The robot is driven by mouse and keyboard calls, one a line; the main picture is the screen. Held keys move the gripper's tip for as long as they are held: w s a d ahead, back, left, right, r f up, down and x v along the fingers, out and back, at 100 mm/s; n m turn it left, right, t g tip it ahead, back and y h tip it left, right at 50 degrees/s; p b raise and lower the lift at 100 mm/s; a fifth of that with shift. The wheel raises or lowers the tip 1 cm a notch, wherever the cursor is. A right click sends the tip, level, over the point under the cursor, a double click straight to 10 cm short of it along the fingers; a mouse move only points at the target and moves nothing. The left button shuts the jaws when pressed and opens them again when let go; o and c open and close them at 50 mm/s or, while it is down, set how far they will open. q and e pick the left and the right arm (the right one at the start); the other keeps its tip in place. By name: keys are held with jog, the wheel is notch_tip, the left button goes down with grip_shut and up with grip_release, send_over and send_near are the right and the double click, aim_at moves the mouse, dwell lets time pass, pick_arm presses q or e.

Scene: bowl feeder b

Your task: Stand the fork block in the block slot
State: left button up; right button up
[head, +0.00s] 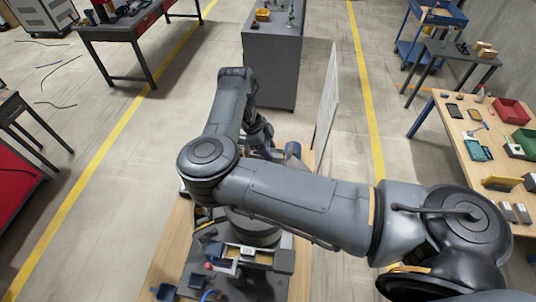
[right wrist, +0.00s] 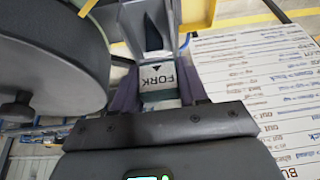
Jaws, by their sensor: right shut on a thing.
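The fork block (right wrist: 158,77) shows in the right wrist view as a pale block with a dark "FORK" label and an arrow. My right gripper (right wrist: 160,92) is shut on it, with a dark finger on either side. In the head view my right arm covers much of the bench, and the block and slot cannot be made out there. My left gripper is not in view.
A white board with printed lines (right wrist: 255,75) stands close on the right; its edge shows in the head view (head: 326,110). A large dark rounded body (right wrist: 50,55) fills the left of the wrist view. The wooden bench (head: 166,248) holds several small items. A side table (head: 455,135) stands at right.

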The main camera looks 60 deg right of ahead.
notch_tip(320, 180, down, 4)
jog(key=shift+r+p, duration=0.2)
jog(key=shift+p, duration=0.1)
jog(key=shift+f, duration=0.1)
jog(key=shift+f, duration=0.15)
jog(key=o, duration=1.2)
